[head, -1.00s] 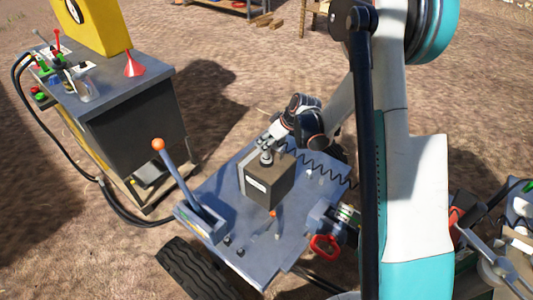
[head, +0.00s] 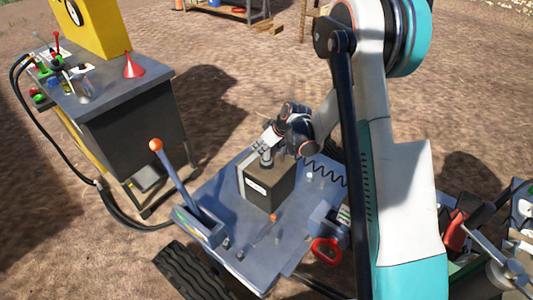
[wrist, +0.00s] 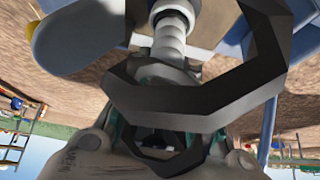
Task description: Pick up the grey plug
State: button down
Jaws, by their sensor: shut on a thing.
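The grey plug (wrist: 172,38) shows in the wrist view as a ribbed grey cylinder with a wider body between my fingers. In the head view it is a small grey piece (head: 267,160) at the top of a dark box (head: 272,188) with a white label. My gripper (head: 270,150) is above the box and shut on the plug; it also shows in the wrist view (wrist: 165,135). Whether the plug still touches the box top cannot be told.
The box stands on a blue-grey platform (head: 222,195). An orange-knobbed lever (head: 175,180) rises at its left, and a red ring handle (head: 326,250) is at its right. A grey cabinet (head: 140,115) with a red funnel (head: 134,66) stands at left. Open dirt lies behind.

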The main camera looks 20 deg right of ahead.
jog(key=shift+r, duration=0.1)
notch_tip(320, 180, up, 20)
jog(key=p, duration=0.7)
